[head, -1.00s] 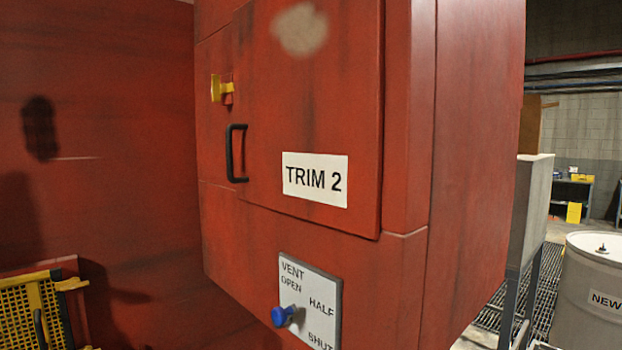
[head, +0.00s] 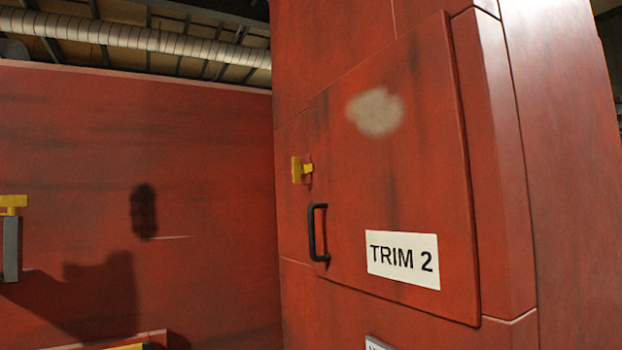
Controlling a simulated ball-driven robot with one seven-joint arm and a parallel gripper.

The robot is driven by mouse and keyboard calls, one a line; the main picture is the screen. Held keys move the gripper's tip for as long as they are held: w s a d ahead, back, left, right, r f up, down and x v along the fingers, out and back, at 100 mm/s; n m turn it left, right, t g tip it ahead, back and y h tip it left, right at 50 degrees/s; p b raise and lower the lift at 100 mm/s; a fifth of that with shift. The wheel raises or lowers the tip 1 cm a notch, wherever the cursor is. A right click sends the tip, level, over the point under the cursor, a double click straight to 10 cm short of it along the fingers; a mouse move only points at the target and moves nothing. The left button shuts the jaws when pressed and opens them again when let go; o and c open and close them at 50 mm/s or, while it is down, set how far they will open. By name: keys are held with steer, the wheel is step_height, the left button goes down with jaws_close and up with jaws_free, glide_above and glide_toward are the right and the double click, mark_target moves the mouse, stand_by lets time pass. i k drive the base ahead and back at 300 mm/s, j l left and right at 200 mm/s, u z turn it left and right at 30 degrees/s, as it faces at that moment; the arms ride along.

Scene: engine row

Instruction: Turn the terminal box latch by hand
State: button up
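A red box door (head: 400,180) labelled TRIM 2 (head: 402,259) fills the right half of the head view. A small yellow latch (head: 300,170) sits at the door's left edge, its tab upright. A black bar handle (head: 317,232) is just below the latch. The door lies flush with the box. I cannot tell from the label whether this is the terminal box. My gripper is not in the picture.
A red wall (head: 100,130) stands to the left, with dark shadows on it. A grey post with a yellow top (head: 12,230) is at the left edge. A ribbed duct (head: 140,36) runs overhead. The space before the door looks clear.

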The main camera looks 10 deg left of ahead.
mark_target(297, 170)
steer(key=i+j, duration=0.3)
steer(key=j, duration=0.15)
steer(key=i+j, duration=0.3)
steer(key=j, duration=0.15)
